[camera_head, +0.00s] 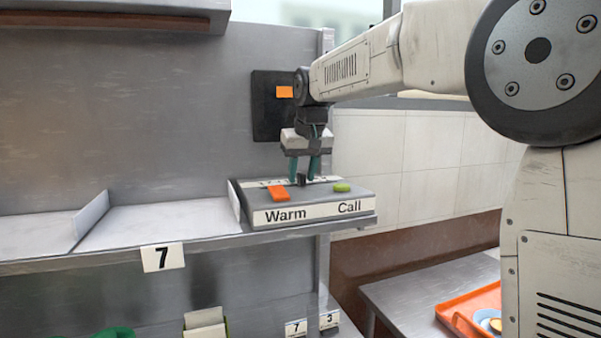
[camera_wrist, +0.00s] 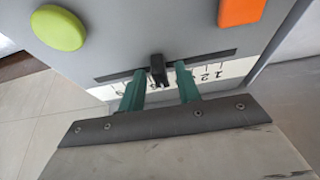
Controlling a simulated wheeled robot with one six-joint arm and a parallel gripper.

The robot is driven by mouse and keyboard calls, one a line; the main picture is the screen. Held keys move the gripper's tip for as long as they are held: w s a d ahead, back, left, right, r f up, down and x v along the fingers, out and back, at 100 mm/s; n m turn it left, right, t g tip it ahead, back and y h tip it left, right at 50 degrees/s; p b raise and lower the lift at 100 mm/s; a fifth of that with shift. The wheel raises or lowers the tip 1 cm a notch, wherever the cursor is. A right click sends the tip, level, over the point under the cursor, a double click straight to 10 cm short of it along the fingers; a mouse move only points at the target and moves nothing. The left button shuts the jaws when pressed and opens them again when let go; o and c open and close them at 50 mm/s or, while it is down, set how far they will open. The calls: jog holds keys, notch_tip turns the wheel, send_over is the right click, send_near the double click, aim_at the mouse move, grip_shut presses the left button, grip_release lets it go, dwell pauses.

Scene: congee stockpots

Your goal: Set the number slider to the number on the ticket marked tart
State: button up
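The number slider is a small black knob (camera_wrist: 158,70) in a dark slot on top of a grey control box (camera_head: 310,210). A white numbered scale (camera_wrist: 228,69) runs beside the slot, upside down in the wrist view. Low digits show at its right end and a partly hidden digit at its left; the knob stands between. My gripper (camera_wrist: 160,88) is open, with one green finger on each side of the knob and a visible gap to each. It also shows over the box in the head view (camera_head: 304,172). No ticket with a readable "tart" is in view.
The box carries an orange button (camera_head: 278,193) over "Warm" and a green one (camera_head: 342,188) over "Call". A "7" card (camera_head: 162,257) hangs on the shelf edge. Small "7" (camera_head: 295,328) and "3" (camera_head: 329,319) cards are below. An orange tray (camera_head: 468,306) lies at lower right.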

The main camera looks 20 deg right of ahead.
aim_at(307, 190)
jog(key=v, duration=0.7)
jog(key=shift+r, duration=0.4)
jog(key=shift+s, duration=0.15)
jog(key=s+f+g, duration=0.1)
jog(key=s+f, duration=0.7)
jog(key=s, duration=0.4)
jog(key=s+f+g, duration=0.1)
jog(key=s+f, duration=0.7)
jog(key=s, duration=0.5)
jog(key=s+f+g, duration=0.1)
jog(key=s+f, duration=0.7)
jog(key=s, duration=0.4)
jog(key=shift+s+d, duration=0.3)
jog(key=shift+d, duration=0.15)
jog(key=shift+f, duration=0.1)
dwell(0.7)
